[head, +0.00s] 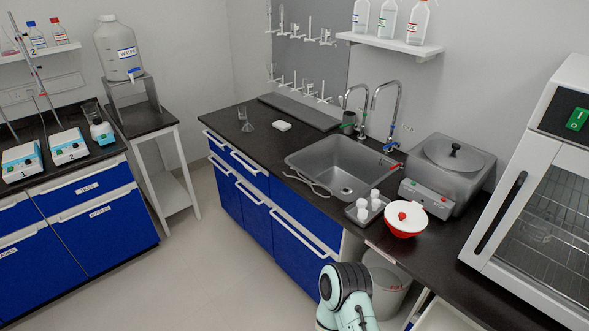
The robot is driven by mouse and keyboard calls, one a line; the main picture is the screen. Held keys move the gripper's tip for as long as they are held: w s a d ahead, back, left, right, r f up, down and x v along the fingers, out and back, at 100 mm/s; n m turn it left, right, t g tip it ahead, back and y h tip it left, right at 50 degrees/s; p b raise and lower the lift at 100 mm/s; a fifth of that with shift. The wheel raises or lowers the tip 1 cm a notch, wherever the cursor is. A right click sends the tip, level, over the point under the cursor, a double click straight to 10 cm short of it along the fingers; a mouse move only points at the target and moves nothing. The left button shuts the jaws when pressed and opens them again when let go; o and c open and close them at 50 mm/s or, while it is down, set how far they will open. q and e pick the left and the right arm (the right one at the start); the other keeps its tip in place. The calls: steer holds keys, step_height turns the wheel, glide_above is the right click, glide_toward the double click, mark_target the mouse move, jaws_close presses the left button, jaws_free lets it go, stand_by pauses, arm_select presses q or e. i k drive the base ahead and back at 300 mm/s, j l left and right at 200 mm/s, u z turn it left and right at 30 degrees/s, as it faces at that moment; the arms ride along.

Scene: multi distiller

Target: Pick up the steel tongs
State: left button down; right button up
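A thin, curved, pale grey item (308,182) lies on the dark counter at the front left edge of the sink. It looks like the steel tongs, but it is too small to be sure. Part of one of my arms, mint green and black, shows at the bottom centre, well below and in front of the counter. Its gripper cannot be made out. No gripper fingers show in the head view, and nothing is seen to be held.
The sink (335,165) has tall taps behind it. To its right are a small grey tray (352,213) with white cups, a red and white bowl (405,222) and a steel water bath (450,165). A bin (388,285) stands below the counter. The floor at left is clear.

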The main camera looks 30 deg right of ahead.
mark_target(308, 183)
steer(key=i+j+z, duration=0.1)
steer(key=i+z, duration=0.3)
steer(key=i+j+z, duration=0.15)
steer(key=z, duration=0.25)
steer(key=i+j+z, duration=0.4)
steer(key=l, duration=0.1)
